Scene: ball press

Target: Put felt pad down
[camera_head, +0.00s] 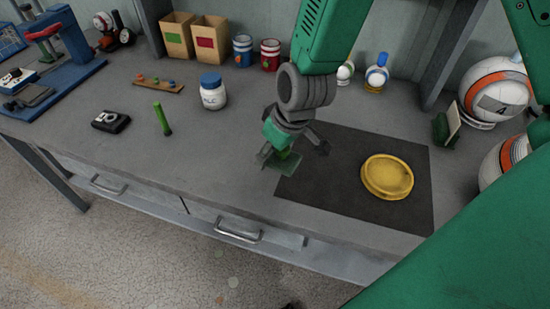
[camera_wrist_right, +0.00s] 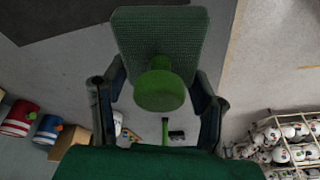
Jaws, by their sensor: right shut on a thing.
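The felt pad is a flat dark green rectangle with a bright green knob. In the head view the pad (camera_head: 283,165) hangs below my right gripper (camera_head: 290,146), over the left edge of the dark mat (camera_head: 340,150). In the right wrist view the pad (camera_wrist_right: 150,30) lies beyond the knob (camera_wrist_right: 159,90), which is between the fingers of my right gripper (camera_wrist_right: 160,100). My right gripper is shut on the felt pad by its knob. I cannot tell the exact gap between pad and table. My left gripper is not in view.
A yellow disc (camera_head: 387,175) lies on the mat's right part. A white jar with a blue lid (camera_head: 212,92), a green stick (camera_head: 162,118) and a black device (camera_head: 111,121) stand left. Balls (camera_head: 497,92) and small bottles (camera_head: 376,74) are behind and right. Grey tabletop is clear between jar and mat.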

